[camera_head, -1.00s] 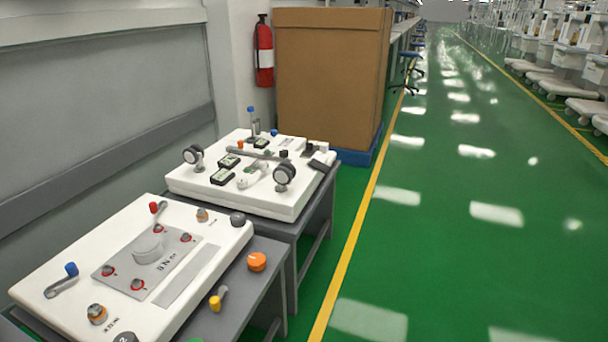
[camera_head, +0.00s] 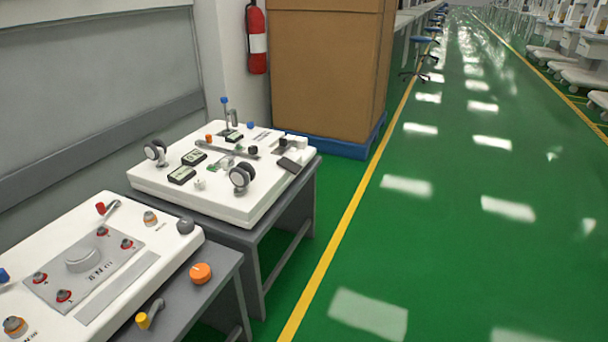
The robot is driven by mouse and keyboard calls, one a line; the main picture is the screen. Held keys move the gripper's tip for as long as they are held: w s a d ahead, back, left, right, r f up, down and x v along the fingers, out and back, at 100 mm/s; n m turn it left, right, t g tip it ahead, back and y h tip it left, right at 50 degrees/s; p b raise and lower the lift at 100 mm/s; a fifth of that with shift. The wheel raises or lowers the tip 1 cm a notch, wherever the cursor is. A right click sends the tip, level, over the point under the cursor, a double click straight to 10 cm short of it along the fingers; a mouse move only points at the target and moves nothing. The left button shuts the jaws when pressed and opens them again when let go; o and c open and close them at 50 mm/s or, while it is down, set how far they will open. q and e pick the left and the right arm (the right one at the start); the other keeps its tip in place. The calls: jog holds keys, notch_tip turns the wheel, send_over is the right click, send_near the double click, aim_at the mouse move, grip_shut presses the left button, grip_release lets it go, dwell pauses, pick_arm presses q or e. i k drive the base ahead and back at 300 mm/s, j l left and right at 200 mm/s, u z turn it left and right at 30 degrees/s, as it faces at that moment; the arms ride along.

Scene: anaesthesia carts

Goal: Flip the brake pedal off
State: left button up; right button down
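Two white control panels stand on grey tables at the left. The farther panel (camera_head: 215,208) carries two upright casters, the left caster (camera_head: 157,152) and the right caster (camera_head: 241,176). A dark pedal-like piece (camera_head: 291,165) sits near its right edge; I cannot tell for sure that it is the brake pedal. The nearer panel (camera_head: 150,250) has knobs, a grey plate and small levers. Neither of my grippers is in view.
A large brown box (camera_head: 325,65) on a blue pallet (camera_head: 350,148) stands behind the farther table. A red fire extinguisher (camera_head: 256,42) hangs on the wall. A blue stool (camera_head: 420,58) is farther back. The green floor (camera_head: 450,250) at the right is clear, with a yellow line.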

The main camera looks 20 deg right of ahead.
aim_at(286, 163)
jog(key=i+l+u, duration=0.1)
jog(key=l, duration=1.35)
jog(key=i+l, duration=0.1)
jog(key=l, duration=1.35)
jog(key=u, duration=0.05)
